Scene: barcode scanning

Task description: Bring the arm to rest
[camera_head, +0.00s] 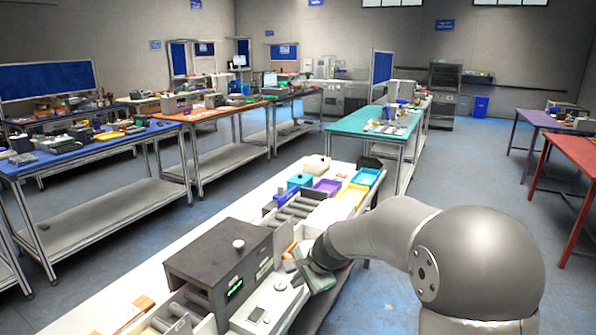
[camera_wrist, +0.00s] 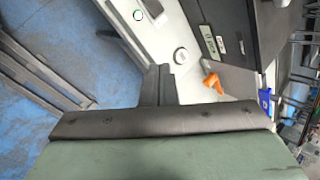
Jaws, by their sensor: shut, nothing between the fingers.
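My arm reaches in from the right of the head view and bends down toward the white bench (camera_head: 205,233). My gripper (camera_head: 297,258) is over the right part of the bench, beside the dark boxy machine, and is partly hidden by its own wrist. In the wrist view my gripper (camera_wrist: 158,84) shows its dark fingers together, shut, with nothing between them. Below the fingers lie the bench edge and a white device (camera_wrist: 180,55) with a round knob.
A dark machine (camera_head: 217,262) with a green display stands left of my gripper. An orange object (camera_wrist: 213,82) is near the fingers. Blue floor (camera_wrist: 60,90) is open beside the bench.

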